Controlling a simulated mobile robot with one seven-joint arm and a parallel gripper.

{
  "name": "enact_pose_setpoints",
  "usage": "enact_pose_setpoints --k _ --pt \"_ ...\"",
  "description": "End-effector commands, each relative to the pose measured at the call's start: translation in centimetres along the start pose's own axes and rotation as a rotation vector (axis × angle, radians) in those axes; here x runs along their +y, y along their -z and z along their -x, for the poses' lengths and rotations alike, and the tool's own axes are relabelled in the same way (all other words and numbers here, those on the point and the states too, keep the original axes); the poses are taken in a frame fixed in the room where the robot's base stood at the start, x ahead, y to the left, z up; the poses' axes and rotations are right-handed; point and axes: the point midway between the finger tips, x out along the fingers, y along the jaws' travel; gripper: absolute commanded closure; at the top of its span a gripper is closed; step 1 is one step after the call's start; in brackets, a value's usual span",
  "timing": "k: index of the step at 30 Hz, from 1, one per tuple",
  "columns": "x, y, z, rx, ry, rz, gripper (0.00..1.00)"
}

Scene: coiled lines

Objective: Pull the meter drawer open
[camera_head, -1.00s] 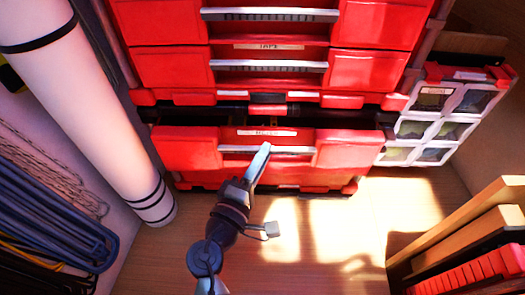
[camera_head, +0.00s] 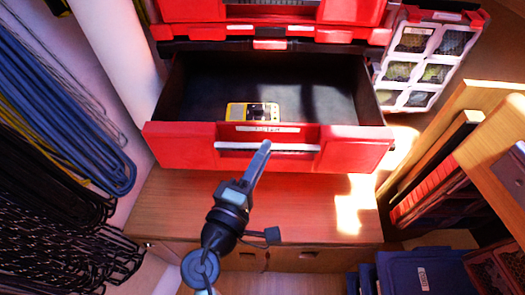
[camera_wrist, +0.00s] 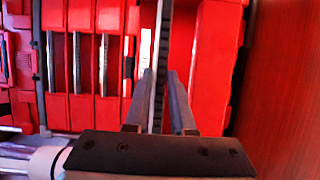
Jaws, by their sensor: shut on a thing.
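The red meter drawer (camera_head: 185,146) is the bottom one of the red stack and stands far open in the head view. Its label on the front is too small to read surely. A yellow meter (camera_head: 252,111) lies inside, near the front wall. The drawer's pale bar handle (camera_head: 225,146) runs across the front; in the wrist view the handle (camera_wrist: 159,50) runs upright between the fingers. My gripper (camera_head: 266,146) is shut on this handle near its middle; its fingers (camera_wrist: 160,88) also show in the wrist view.
Shut red drawers (camera_head: 190,10) sit above the open one. A small-parts case (camera_head: 425,60) stands at right, wooden boards (camera_head: 455,130) before it. Blue coiled lines (camera_head: 70,95) and black ones (camera_head: 60,220) hang at left.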

Motion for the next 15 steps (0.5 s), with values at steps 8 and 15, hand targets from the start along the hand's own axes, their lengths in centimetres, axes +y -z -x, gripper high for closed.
enact_pose_setpoints --k 8,15 --pt "0.04 0.04 0.18 0.002 -0.001 -0.001 1.0" --pt "0.05 0.04 0.17 0.002 -0.001 -0.001 0.67"
